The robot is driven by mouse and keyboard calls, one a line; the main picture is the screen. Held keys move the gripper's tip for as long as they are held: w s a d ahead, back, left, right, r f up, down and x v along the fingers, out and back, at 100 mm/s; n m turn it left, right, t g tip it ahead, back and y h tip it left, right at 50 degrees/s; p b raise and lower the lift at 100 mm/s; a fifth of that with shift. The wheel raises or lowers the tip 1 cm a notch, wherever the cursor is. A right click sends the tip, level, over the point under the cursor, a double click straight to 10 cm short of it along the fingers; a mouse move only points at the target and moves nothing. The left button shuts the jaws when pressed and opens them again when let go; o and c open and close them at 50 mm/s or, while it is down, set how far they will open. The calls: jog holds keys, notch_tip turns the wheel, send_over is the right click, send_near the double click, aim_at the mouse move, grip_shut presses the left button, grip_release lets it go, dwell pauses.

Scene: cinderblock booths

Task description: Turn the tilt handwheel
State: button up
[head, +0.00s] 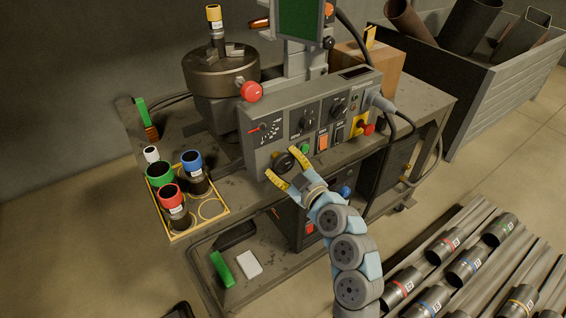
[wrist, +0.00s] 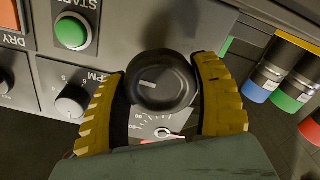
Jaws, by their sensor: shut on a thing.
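The tilt handwheel appears to be the black round wheel (head: 284,162) low on the left part of the grey control panel, below a scale with a red pointer (head: 263,128). It shows in the middle of the wrist view (wrist: 162,79), with a pale mark on its face. My gripper (head: 281,168) has its yellow fingers on either side of the wheel, and is shut on it. In the wrist view the scale and pointer (wrist: 168,133) sit just below the wheel, partly hidden by my gripper.
A green START button (head: 304,148) and an RPM knob (wrist: 72,102) are close to my fingers. A yellow-edged tray (head: 181,237) with colour-banded cylinders is at left on the bench. A red ball knob (head: 251,91) stands above the panel. Pipes lie on the floor at right.

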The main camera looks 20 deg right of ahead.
jog(key=shift+n, duration=0.3)
jog(key=o, duration=1.2)
jog(key=shift+c, duration=0.2)
jog(key=v, duration=1.2)
